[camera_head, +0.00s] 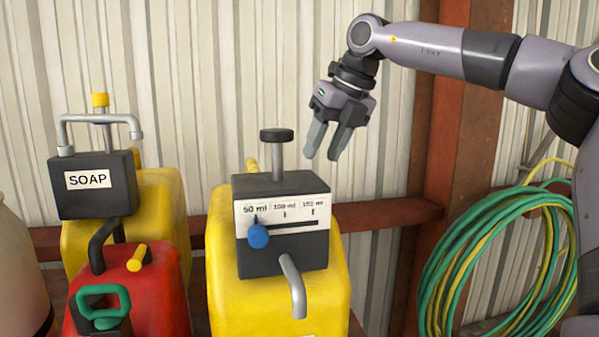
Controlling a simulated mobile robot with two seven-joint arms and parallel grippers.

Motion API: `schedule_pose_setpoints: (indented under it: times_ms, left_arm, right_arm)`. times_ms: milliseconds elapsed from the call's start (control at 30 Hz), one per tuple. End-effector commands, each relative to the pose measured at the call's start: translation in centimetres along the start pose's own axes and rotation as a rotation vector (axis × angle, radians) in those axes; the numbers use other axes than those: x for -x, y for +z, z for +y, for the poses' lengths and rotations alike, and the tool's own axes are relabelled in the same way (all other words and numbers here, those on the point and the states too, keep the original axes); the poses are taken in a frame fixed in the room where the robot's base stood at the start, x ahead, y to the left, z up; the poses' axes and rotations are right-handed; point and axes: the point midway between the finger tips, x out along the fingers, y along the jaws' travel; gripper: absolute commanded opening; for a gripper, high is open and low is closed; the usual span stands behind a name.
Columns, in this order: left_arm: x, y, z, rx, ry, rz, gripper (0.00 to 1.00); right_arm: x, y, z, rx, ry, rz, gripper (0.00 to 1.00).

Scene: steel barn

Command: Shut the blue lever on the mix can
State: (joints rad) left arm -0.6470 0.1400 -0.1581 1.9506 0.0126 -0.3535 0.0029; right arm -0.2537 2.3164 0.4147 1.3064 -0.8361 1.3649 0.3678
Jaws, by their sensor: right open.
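A yellow can (225,290) stands at the centre with a black dosing head (285,262) on top. A blue knob (258,237) sits at the left end of the head's slot, below a scale that starts at about 50 or 60 ml. It is the only blue part in view; no "mix" label can be read. A grey spout (295,285) points down at the front, and a plunger with a black cap (277,135) rises above. My right gripper (322,156) is open and empty, pointing down, above and right of the head and apart from it. My left gripper is not in view.
A yellow can (168,205) with a black SOAP box (95,200) and pipe handle stands left. A red can (150,300) with a green-handled part (103,303) is in front of it. A hose coil (440,270) hangs right by a rusty post (455,150).

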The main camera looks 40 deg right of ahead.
Motion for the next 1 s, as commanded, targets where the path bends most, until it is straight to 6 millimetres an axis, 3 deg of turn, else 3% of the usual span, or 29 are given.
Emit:
schedule_pose_setpoints:
  times_ms: [400, 767, 867, 900, 1000]
  left_arm:
    - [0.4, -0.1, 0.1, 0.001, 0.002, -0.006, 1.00]
    - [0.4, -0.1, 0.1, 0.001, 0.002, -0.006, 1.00]
    - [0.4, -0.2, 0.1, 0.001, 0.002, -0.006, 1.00]
    - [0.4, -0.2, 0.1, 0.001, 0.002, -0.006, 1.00]
    - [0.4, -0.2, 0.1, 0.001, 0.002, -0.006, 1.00]
  right_arm:
    - [-5.9, 0.0, 0.0, -0.001, 0.001, 0.004, 0.42]
    - [-6.7, 0.0, 0.0, -0.001, 0.002, 0.001, 0.42]
    - [-6.7, 0.0, 0.0, -0.001, 0.002, 0.001, 0.16]
    - [-6.7, 0.0, 0.0, -0.001, 0.002, 0.001, 0.03]
    - [-6.7, 0.0, 0.0, -0.001, 0.002, 0.000, 0.00]
